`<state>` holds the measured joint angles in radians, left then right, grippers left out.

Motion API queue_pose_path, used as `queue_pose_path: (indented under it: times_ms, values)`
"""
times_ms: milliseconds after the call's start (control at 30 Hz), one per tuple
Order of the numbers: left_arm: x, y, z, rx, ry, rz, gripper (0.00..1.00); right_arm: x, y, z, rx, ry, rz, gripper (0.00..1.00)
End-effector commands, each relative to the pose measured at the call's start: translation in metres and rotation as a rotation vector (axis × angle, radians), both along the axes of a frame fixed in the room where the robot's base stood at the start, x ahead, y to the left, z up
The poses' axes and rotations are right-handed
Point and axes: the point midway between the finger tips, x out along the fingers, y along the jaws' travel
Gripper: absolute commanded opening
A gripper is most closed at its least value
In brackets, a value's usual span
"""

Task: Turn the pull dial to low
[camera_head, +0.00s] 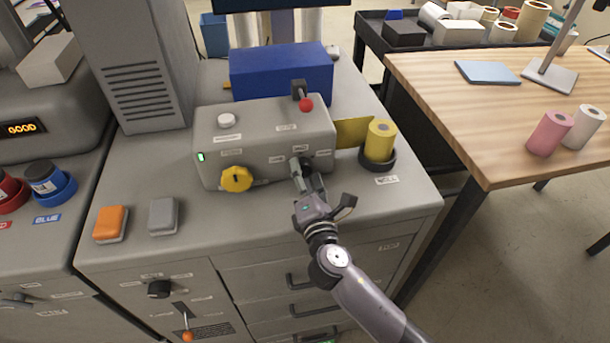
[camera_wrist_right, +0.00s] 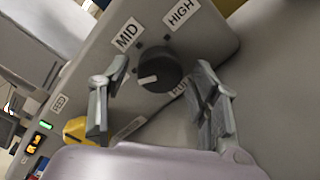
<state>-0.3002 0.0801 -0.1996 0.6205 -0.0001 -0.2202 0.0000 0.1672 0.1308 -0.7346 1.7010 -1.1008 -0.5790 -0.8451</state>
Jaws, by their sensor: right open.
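The pull dial (camera_wrist_right: 160,70) is a round black knob on the front of the grey machine. Its white pointer mark faces left in the right wrist view. A MID label (camera_wrist_right: 127,34) and a HIGH label (camera_wrist_right: 181,13) sit above it there. Another label below the dial is partly hidden, and I cannot read a LOW label. My right gripper (camera_head: 306,168) is at the dial and hides much of it in the head view. Its fingers are open, one on each side of the dial; I cannot tell whether they touch it. My left gripper is not in view.
The grey machine (camera_head: 262,150) also carries a yellow knob (camera_head: 236,178) and a red-tipped lever (camera_head: 305,103). A yellow roll (camera_head: 379,141) stands right of my gripper. Orange (camera_head: 110,222) and grey (camera_head: 163,214) blocks lie left on the cabinet top. The front right top is clear.

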Motion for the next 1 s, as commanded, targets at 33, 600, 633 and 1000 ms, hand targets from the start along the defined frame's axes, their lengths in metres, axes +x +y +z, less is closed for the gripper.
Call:
queue_pose_path:
  times_ms: [33,600,633,1000]
  values:
    - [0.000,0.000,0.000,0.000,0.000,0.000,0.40,0.000,0.000,0.000,0.000,-0.001,-0.001,0.59]
    - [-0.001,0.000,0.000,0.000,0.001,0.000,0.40,-0.047,-0.009,-0.002,0.000,0.004,0.000,0.59]
    - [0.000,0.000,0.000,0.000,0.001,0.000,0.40,-0.053,-0.011,-0.001,0.001,0.003,0.001,0.59]
    - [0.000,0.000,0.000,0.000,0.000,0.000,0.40,-0.112,-0.023,0.000,0.001,0.001,-0.001,0.59]
